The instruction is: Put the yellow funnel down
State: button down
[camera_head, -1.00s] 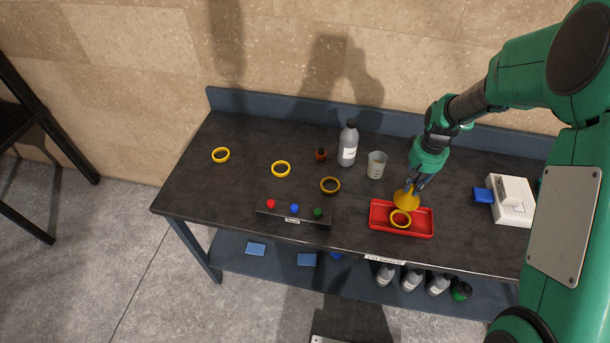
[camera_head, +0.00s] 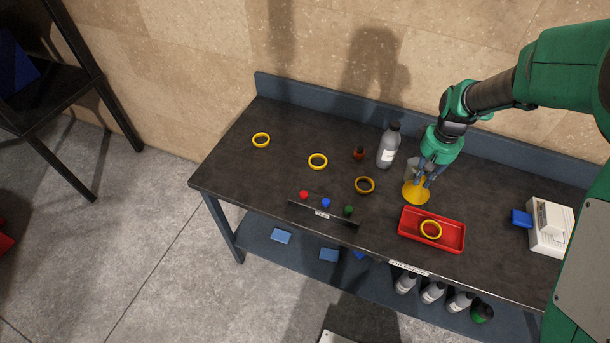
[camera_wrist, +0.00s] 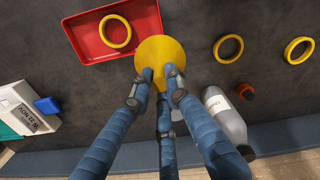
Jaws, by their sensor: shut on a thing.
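The yellow funnel (camera_head: 415,193) is upright with its wide mouth down, just behind the red tray (camera_head: 404,224). My gripper (camera_head: 429,170) is above it, its fingers shut around the funnel's narrow upper part. In the wrist view the funnel (camera_wrist: 158,51) shows between the fingertips of my gripper (camera_wrist: 160,78), beside the near edge of the red tray (camera_wrist: 92,54). Whether its rim touches the table or hangs slightly above it I cannot tell. The fingers hide the funnel's stem.
A yellow ring (camera_head: 431,229) lies in the tray. A beaker (camera_head: 411,168) is close behind the funnel. A white device (camera_head: 549,228) is at right.

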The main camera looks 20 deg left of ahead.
jog(key=s+a+n+p, duration=0.1)
jog(key=s+a+n, duration=0.45)
jog(key=a, duration=0.75)
jog(key=s+a+n+p, duration=0.1)
jog(key=s+a+n, duration=0.4)
jog(key=a, duration=0.8)
jog(key=s+a+n+p, duration=0.1)
jog(key=s+a+n, duration=0.45)
jog(key=a, duration=0.75)
jog(key=shift+m, duration=0.7)
jog(key=shift+s+a+f, duration=0.1)
jog(key=shift+s+f, duration=0.1)
jog(key=shift+f, duration=0.65)
jog(key=shift+s+a+f, duration=0.1)
jog(key=shift+s+f, duration=0.1)
jog(key=shift+f, duration=0.7)
jog(key=shift+s+f, duration=0.2)
jog(key=shift+f, duration=0.65)
jog(key=w+a+f, duration=0.1)
jog(key=w+a, duration=0.9)
jog(key=shift+w+a+f, duration=0.2)
jog(key=shift+w+a, duration=0.05)
jog(key=shift+a, duration=0.15)
jog(key=shift+a, duration=0.1)
